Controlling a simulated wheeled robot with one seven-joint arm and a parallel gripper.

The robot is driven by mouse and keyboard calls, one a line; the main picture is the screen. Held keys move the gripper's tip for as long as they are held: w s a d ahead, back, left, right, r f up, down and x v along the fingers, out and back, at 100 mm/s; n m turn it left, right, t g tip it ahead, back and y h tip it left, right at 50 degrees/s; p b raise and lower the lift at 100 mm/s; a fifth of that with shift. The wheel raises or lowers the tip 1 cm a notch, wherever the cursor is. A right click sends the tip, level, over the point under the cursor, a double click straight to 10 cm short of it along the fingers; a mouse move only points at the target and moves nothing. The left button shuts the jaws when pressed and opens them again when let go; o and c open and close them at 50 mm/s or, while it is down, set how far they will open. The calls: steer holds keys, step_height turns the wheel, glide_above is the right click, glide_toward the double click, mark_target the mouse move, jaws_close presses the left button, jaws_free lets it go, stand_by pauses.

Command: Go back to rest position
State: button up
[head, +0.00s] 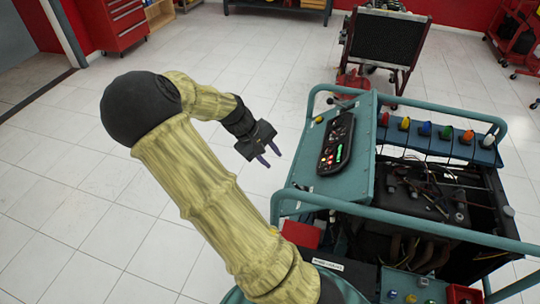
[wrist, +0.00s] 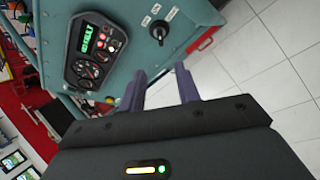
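My gripper (head: 269,155) hangs at the end of my bent arm, over the floor to the left of the engine trainer (head: 350,206). In the head view its two fingers point down and right, spread apart with nothing between them. In the wrist view the two purple fingers of my gripper (wrist: 162,88) are also apart and empty. They point toward the teal panel of the engine trainer (wrist: 185,30). The gripper appears clear of the panel. A black instrument cluster (head: 337,146) with lit gauges sits on the panel; it also shows in the wrist view (wrist: 96,55).
A teal tube rail (head: 400,222) runs around the trainer. Colored caps (head: 424,129) line its back shelf. A radiator stand (head: 385,42) stands behind. A red tool cabinet (head: 118,22) is at the back left. The tiled floor (head: 60,190) at left is clear.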

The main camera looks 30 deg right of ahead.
stand_by(0.3)
steer(key=s+a+r+t+y, duration=0.2)
steer(key=s+a, duration=0.3)
steer(key=a, duration=0.3)
steer(key=s+a+r+m+t+y, duration=0.1)
steer(key=s+a+t+y, duration=0.2)
steer(key=s+a, duration=0.3)
steer(key=a, duration=0.3)
steer(key=shift+r, duration=0.4)
steer(key=shift+w, duration=0.15)
